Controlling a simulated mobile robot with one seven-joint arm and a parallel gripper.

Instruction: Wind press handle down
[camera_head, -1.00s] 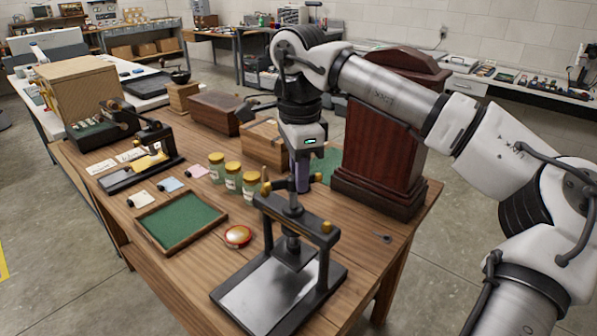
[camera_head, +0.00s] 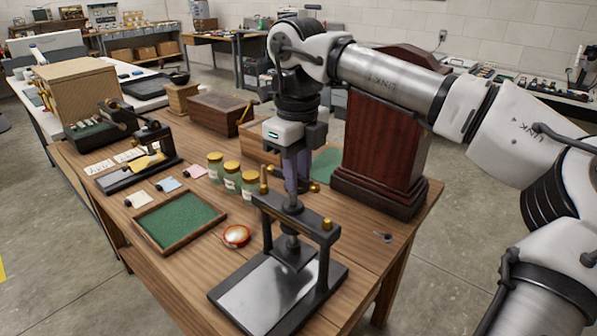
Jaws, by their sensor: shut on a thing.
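The press (camera_head: 327,265) stands at the front of the wooden table, with a dark frame, a central screw and a bare metal bed plate (camera_head: 262,293). Brass-coloured knobs show at the top of the press. My gripper (camera_head: 291,188) points down at the top of the press and is shut on its handle (camera_head: 264,184). The fingers hide most of the handle, so the exact grip is hard to see. The pressing block under the crossbar sits above the bed plate.
A green-lined tray (camera_head: 180,220), a red-rimmed round object (camera_head: 236,236) and jars with yellow lids (camera_head: 232,177) lie left of the press. A tall dark red wooden case (camera_head: 380,150) stands close behind on the right. A small key-like item (camera_head: 383,237) lies to the right.

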